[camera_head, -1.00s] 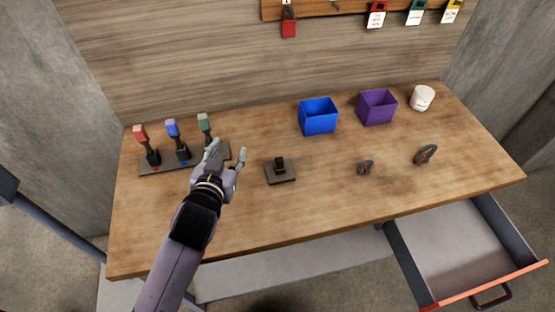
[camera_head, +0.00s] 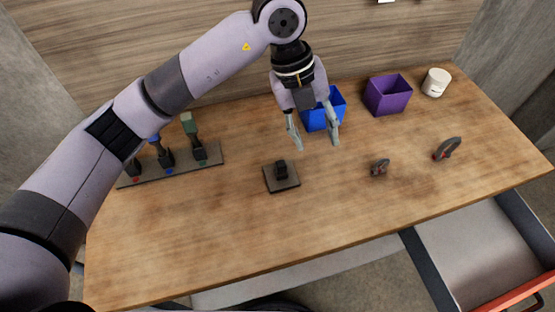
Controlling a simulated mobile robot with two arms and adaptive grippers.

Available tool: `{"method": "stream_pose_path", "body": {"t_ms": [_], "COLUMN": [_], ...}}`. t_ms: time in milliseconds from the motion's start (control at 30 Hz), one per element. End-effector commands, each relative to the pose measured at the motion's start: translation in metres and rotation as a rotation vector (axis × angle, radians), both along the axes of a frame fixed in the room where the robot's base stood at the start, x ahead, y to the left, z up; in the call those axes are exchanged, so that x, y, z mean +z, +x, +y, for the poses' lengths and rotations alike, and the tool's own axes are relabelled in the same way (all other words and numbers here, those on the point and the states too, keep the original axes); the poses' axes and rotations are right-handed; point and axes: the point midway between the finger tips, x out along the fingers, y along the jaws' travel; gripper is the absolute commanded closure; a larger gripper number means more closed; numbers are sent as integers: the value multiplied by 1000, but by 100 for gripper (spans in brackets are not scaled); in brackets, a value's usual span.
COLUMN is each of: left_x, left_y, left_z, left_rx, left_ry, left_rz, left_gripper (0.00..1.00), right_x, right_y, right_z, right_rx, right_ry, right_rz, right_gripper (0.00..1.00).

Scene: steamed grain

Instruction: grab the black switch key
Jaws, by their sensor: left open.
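A small black block-like piece, which looks like the black switch key (camera_head: 281,167), stands upright on a square dark base plate (camera_head: 284,185) near the middle of the table. My left gripper (camera_head: 317,143) points downward with its two fingers spread and nothing between them. It is above and to the right of the black piece, in front of the blue box, and apart from both. My right gripper is not in view.
A blue box (camera_head: 340,108), partly hidden by my gripper, a purple box (camera_head: 388,95) and a white cup (camera_head: 436,82) stand at the back. A lever panel (camera_head: 206,166) is left. An open drawer (camera_head: 480,250) juts out front right.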

Motion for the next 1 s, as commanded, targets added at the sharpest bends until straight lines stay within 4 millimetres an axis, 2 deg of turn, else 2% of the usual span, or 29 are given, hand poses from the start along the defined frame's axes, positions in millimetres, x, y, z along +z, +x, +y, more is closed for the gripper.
{"method": "stream_pose_path", "body": {"t_ms": [33,100,233,367,800,1000], "left_x": [0,3,5,-10,-97,-113], "left_y": [13,25,35,35,34,35], "left_z": [18,39,59,63,62,62], "left_rx": [40,91,145,154,152,151], "left_ry": [99,208,311,328,325,324], "left_rz": [-39,-75,-108,-109,-108,-110], "left_gripper": [57,57,57,57,57,57], "right_x": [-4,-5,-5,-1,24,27], "right_y": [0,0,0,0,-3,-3], "right_z": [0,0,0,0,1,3], "right_rx": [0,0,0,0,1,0], "right_ry": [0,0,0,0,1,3], "right_rz": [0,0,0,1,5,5], "right_gripper": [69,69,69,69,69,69]}}
